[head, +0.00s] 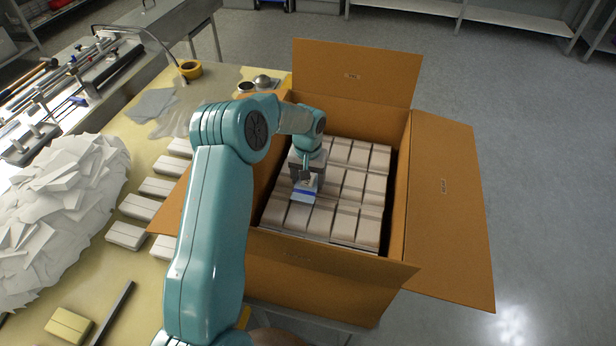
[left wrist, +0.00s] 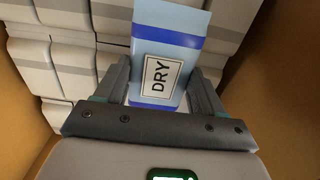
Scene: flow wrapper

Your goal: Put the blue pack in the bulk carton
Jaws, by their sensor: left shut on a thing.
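The blue pack (left wrist: 167,42), light blue with a darker band and a white label reading DRY, sits between the fingers of my left gripper (left wrist: 158,88). The gripper is shut on it. In the head view the blue pack (head: 305,190) shows below my left gripper (head: 308,172), inside the bulk carton, over the rows of packs. The bulk carton (head: 448,190) is brown with its flaps folded open. I cannot tell whether the blue pack touches the packs under it. My right gripper is not in view.
Rows of beige packs (head: 357,190) fill the carton's bottom layer. Open floor lies to the right.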

